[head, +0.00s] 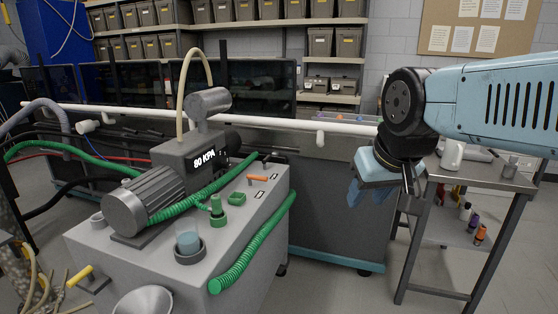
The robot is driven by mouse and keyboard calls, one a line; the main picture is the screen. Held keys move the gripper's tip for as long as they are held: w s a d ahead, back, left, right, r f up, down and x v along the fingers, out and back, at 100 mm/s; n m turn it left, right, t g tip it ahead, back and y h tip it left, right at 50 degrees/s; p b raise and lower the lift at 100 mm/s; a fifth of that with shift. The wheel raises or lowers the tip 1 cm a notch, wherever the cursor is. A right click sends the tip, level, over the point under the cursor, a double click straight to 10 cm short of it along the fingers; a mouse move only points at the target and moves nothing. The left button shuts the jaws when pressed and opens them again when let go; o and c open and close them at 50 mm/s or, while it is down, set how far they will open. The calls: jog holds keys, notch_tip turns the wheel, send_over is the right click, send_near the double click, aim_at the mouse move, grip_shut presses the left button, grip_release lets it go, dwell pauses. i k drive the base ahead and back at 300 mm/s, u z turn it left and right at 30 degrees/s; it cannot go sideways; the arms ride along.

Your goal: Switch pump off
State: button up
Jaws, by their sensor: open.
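The pump (185,160) sits on top of a grey cabinet (250,240) left of centre. It has a ribbed grey motor (140,200) and a dark box reading "80 KPA". On the cabinet top, a small orange lever (258,178) lies near the back right edge. A green square fitting (236,198) and a green upright knob-like part (217,210) are in front of it. I cannot tell for sure which part is the pump's switch. My gripper (382,188) is open and empty, pointing down to the right of the cabinet, apart from it.
Green ribbed hoses (255,245) run over the cabinet's top and right side. A cup of bluish liquid (188,240) and a funnel (143,300) are at its front. A long white pipe (270,122) crosses behind. A metal cart (470,180) stands at right. Floor between is clear.

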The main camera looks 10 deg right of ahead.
aim_at(264, 162)
jog(key=u, duration=0.15)
jog(key=i, duration=0.9)
jog(key=z, duration=0.2)
jog(key=k, duration=0.8)
jog(key=u, duration=0.15)
jog(key=i, duration=1.15)
jog(key=z, duration=0.35)
